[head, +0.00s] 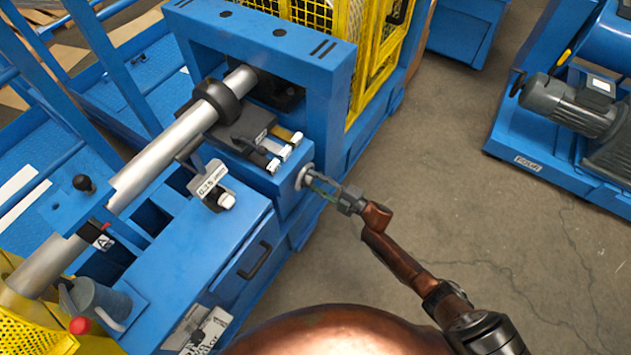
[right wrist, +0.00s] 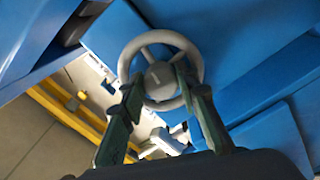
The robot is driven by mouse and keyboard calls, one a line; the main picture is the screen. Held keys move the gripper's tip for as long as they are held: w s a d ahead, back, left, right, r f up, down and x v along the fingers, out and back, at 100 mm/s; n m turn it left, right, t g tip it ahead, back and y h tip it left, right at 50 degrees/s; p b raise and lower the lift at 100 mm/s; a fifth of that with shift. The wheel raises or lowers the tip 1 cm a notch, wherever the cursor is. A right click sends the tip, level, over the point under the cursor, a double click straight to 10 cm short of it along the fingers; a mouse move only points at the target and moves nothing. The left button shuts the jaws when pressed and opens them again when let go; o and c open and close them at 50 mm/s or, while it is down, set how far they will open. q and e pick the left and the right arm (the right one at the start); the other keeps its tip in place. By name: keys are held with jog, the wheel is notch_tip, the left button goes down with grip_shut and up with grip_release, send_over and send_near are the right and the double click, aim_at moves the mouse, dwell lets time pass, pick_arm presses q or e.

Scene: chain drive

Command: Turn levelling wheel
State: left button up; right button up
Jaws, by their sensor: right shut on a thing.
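The levelling wheel (head: 303,176) is a small grey handwheel on the side of the blue machine block, partly covered by my gripper in the head view. In the right wrist view the wheel (right wrist: 160,77) shows its round rim, its spokes and a central hub. My right gripper (head: 318,184) reaches it from the lower right. In the right wrist view the two dark green fingers of my right gripper (right wrist: 157,85) lie over the lower part of the wheel, one on each side of the hub, shut on it. My left gripper is not in view.
A steel shaft (head: 165,144) with a black collar (head: 216,101) runs into the blue frame (head: 262,33). A yellow mesh guard (head: 372,50) stands behind. A grey motor (head: 568,106) sits on a blue base at the right. The concrete floor (head: 480,215) between is clear.

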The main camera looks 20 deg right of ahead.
jog(key=m+p, duration=0.1)
jog(key=m, duration=0.2)
jog(key=m+p, duration=0.1)
jog(key=m, duration=0.2)
jog(key=shift+m, duration=0.3)
jog(key=m+p, duration=0.1)
jog(key=m, duration=0.2)
jog(key=shift+s+f, duration=0.1)
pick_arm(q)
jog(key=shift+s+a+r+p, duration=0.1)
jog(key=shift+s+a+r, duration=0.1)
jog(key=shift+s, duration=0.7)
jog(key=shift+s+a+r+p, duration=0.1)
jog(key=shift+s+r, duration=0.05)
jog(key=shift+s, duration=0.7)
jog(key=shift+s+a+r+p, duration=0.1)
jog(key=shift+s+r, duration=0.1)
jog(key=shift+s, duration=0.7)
pick_arm(e)
jog(key=shift+m, duration=2.1)
jog(key=shift+a+f, duration=0.1)
jog(key=o, duration=1.2)
jog(key=shift+c, duration=0.2)
